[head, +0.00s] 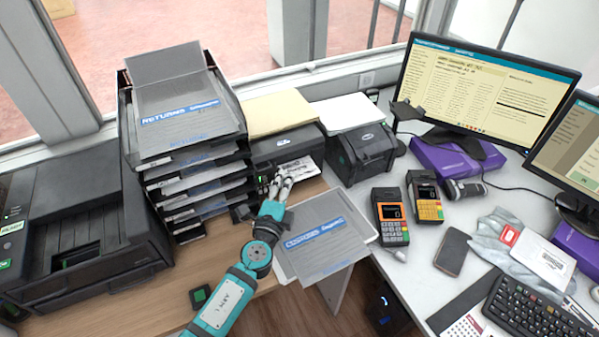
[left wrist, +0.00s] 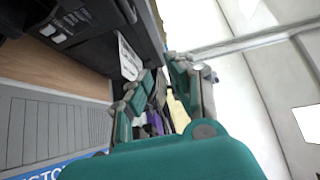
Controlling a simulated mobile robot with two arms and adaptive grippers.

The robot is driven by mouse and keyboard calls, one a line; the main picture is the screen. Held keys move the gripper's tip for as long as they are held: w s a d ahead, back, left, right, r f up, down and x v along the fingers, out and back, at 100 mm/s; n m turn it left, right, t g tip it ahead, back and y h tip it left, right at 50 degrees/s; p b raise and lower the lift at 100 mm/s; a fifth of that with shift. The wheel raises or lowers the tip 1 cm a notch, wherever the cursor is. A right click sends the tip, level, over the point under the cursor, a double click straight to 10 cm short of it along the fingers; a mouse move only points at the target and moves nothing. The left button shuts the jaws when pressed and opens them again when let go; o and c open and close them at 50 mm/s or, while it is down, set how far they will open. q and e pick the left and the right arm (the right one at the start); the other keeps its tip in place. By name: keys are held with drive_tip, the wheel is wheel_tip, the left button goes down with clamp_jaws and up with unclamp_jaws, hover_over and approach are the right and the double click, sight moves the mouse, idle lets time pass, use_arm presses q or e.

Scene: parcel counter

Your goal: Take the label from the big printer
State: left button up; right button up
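A white printed label (head: 298,170) sticks out of the front of a black printer (head: 286,146), the larger of the two label printers side by side by the window. The label also shows in the left wrist view (left wrist: 130,59), beside the tip of one finger. My left gripper (head: 282,182) is at the printer's front, just below the label's left part. Its fingers (left wrist: 162,72) are apart with a gap between them, and I see nothing held. I cannot tell if a finger touches the label. My right gripper is not in view.
A stack of trays (head: 195,150) stands close left of the printer. A grey customs tray (head: 345,262) juts out beside my left arm. A smaller black printer (head: 362,152) is right. A large dark printer (head: 95,225) stands far left. Card terminals (head: 391,217) sit on the white counter.

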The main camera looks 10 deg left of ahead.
use_arm(q)
drive_tip(key=shift+w+d+f+b, duration=0.2)
drive_tip(key=shift+w+f+b, duration=2.15)
drive_tip(key=shift+f+b, duration=0.2)
clamp_jaws()
